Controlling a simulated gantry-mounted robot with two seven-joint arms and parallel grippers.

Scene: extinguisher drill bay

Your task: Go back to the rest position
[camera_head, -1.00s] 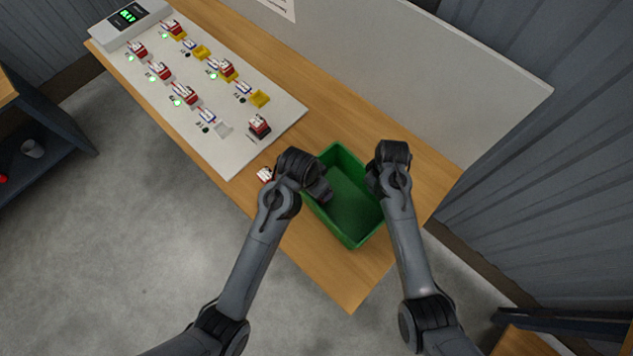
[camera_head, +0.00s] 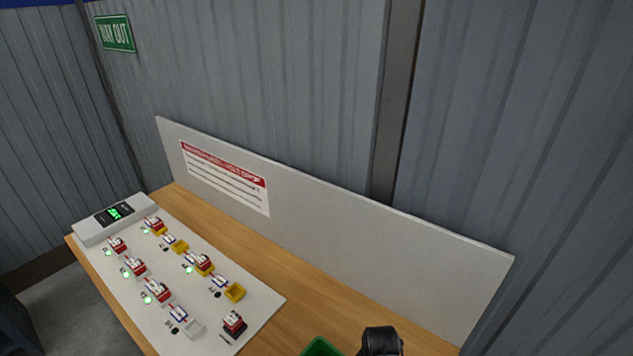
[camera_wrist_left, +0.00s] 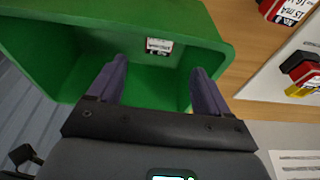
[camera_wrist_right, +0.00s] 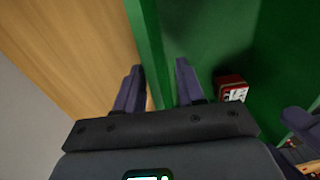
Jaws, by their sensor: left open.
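My left gripper (camera_wrist_left: 155,85) is open and empty, with its fingers apart over the green bin (camera_wrist_left: 215,45). My right gripper (camera_wrist_right: 158,75) has its fingers partly apart on either side of the green bin's wall (camera_wrist_right: 148,40); I cannot tell whether they press on it. In the head view only a dark part of one of my arms shows at the bottom edge, beside a corner of the bin (camera_head: 320,347). A small red and white block (camera_wrist_left: 158,47) lies inside the bin, and it also shows in the right wrist view (camera_wrist_right: 232,90).
A white board (camera_head: 255,318) with several red and yellow blocks stands on the wooden table (camera_head: 290,325), with a display box (camera_head: 115,217) at its far end. A low grey panel (camera_head: 340,240) runs along the back edge. Bare table lies between board and bin.

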